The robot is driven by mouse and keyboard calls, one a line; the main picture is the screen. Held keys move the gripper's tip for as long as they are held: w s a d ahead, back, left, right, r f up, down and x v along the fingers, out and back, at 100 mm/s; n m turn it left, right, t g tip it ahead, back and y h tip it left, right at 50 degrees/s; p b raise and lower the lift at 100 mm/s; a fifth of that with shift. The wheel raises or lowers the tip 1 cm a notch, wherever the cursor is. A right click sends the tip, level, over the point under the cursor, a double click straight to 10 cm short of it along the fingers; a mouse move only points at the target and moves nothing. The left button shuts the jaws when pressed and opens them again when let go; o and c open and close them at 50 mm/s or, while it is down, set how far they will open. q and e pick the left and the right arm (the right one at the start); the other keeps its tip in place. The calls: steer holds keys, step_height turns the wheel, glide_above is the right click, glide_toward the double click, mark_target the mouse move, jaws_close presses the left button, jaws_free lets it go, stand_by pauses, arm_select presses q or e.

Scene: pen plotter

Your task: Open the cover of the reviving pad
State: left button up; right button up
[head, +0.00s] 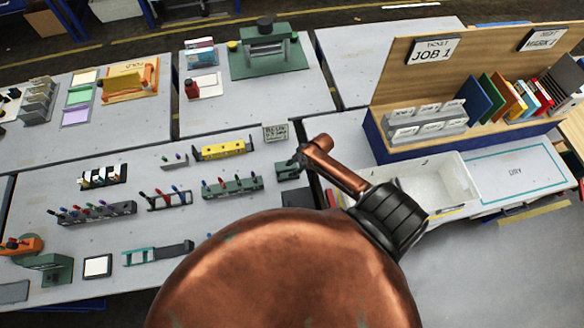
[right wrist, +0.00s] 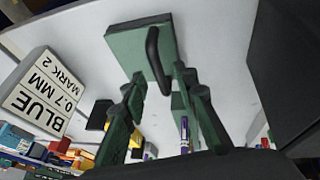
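The reviving pad, which I take to be the small green box (head: 286,170), stands on the grey table beside my right gripper in the head view. In the right wrist view its green top (right wrist: 128,52) fills the upper middle, with a curved black handle (right wrist: 153,50) on it. My right gripper (right wrist: 158,80) is open, its two green fingers apart, with the handle's end between and just beyond the fingertips. I cannot tell whether they touch. The cover looks shut. In the head view my right gripper (head: 300,159) is small and partly hidden by my copper arm. My left gripper is not in view.
A label stand (head: 275,132) reading blue 0.7 mm stands behind the pad; a dark block (head: 297,197) is in front. Pen racks (head: 232,186) and a yellow holder (head: 222,149) stand to the left. A white tray (head: 428,187) is to the right.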

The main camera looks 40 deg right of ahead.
steer(key=shift+w+f, duration=0.1)
steer(key=shift+f, duration=0.2)
steer(key=shift+c, duration=0.4)
jaws_close()
